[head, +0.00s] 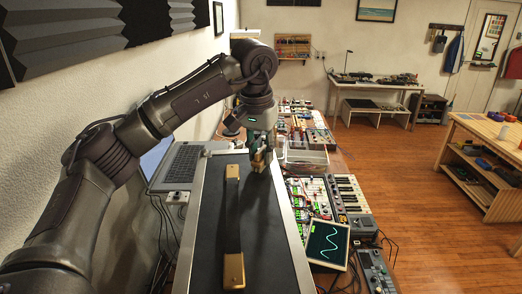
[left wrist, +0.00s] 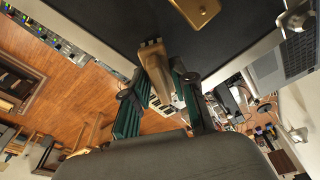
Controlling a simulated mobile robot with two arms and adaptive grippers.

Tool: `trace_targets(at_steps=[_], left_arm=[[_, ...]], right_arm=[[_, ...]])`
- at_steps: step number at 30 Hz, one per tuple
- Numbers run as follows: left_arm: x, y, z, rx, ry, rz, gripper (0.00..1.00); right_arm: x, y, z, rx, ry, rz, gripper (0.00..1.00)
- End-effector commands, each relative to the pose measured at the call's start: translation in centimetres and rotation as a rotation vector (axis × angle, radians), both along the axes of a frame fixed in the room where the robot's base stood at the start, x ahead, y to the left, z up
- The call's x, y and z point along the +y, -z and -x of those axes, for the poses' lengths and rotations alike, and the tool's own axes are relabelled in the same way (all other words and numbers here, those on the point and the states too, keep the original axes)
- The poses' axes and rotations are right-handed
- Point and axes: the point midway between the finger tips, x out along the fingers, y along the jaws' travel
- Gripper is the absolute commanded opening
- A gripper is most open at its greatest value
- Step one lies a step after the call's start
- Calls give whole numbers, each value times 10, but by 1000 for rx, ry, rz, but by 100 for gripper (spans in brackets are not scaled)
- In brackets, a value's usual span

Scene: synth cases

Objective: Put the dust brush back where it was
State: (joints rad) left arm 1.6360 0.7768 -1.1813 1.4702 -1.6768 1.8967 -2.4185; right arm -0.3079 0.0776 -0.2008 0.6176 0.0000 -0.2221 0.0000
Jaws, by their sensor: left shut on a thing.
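My left gripper (head: 262,148) is over the far part of a dark case lid (head: 206,230), with its fingers pointing down. It is shut on a small tan, wood-coloured piece, which I take to be the dust brush (head: 258,163). In the left wrist view the brush (left wrist: 152,58) sits between the two green-padded fingers (left wrist: 160,92). The fingers hide part of it, and I cannot tell whether it touches the lid. My right gripper is in neither view.
A black handle with brass ends (head: 233,215) runs along the lid. An open laptop (head: 178,165) stands to the left. Synth modules (head: 312,198), a small keyboard (head: 347,193), a metal tray (head: 305,160) and an oscilloscope screen (head: 327,243) crowd the right side. Wooden floor lies beyond.

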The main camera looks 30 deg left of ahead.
Motion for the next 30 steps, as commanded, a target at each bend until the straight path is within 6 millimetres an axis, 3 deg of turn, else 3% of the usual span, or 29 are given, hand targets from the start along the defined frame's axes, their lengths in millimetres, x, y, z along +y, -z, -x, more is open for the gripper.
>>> trace_targets(at_steps=[2, 3, 8, 20, 27, 30], left_arm=[[0, 3, 0, 0, 0, 0, 0], [0, 4, 0, 0, 0, 0, 28], [0, 3, 0, 0, 0, 0, 51], [-1, -5, 0, -3, 0, 1, 51], [-1, -51, 7, -8, -1, 2, 51], [-1, -74, 11, -7, -2, -1, 51]], right_arm=[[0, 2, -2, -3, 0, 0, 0], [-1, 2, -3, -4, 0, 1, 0], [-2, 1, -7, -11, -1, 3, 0], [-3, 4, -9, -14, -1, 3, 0], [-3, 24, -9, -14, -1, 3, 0], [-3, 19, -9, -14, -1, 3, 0]])
